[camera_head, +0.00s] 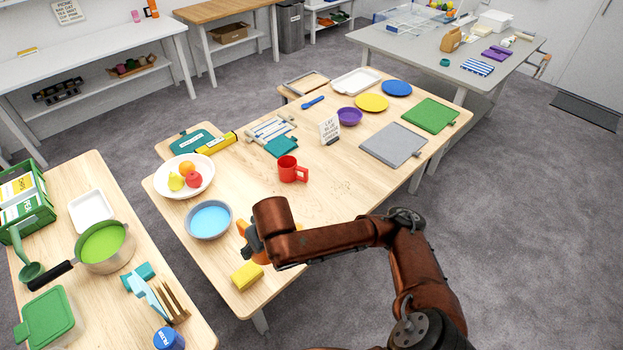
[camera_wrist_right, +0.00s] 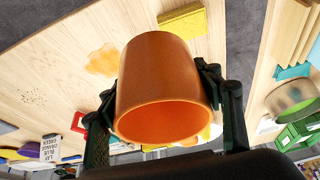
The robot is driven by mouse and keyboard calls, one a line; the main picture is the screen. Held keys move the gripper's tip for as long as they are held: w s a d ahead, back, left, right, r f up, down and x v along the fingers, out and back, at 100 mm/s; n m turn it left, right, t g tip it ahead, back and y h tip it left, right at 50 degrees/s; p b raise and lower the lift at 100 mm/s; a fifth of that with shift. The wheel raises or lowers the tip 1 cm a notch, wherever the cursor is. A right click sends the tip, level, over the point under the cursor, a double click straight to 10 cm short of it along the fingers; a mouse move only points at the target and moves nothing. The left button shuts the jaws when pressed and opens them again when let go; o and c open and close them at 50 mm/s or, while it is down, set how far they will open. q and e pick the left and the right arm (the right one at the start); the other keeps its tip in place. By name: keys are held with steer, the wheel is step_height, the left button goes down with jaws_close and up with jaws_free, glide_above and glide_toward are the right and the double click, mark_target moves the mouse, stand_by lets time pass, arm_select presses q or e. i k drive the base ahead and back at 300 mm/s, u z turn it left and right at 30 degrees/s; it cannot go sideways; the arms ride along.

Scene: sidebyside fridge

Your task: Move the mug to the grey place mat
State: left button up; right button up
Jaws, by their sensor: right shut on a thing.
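A red mug (camera_head: 288,169) with a handle stands upright on the middle table, behind my right arm's end. Part of it shows red in the right wrist view (camera_wrist_right: 77,122). The flat grey place mat (camera_head: 393,146) lies bare toward the table's right side, apart from the mug. My right gripper (camera_wrist_right: 165,88) is shut on an orange cup (camera_wrist_right: 165,75), whose wide end faces the wrist camera. In the head view my arm mostly hides the gripper and cup. My left gripper is not in view.
An orange patch (camera_wrist_right: 103,60) lies on the wood. A yellow block (camera_head: 247,275) is near the front edge. A blue-filled bowl (camera_head: 209,220) and fruit bowl (camera_head: 185,163) stand left. A small sign (camera_head: 329,131) stands between mug and mat. Wood right of the mug is mostly clear.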

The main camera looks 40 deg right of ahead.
mark_target(391, 140)
steer(key=z, duration=0.55)
steer(key=k, duration=0.6)
steer(key=z, duration=1.2)
steer(key=i, duration=0.65)
steer(key=z, duration=0.5)
steer(key=i, duration=0.9)
steer(key=u, duration=0.85)
steer(key=i, duration=0.8)
steer(key=u, duration=0.8)
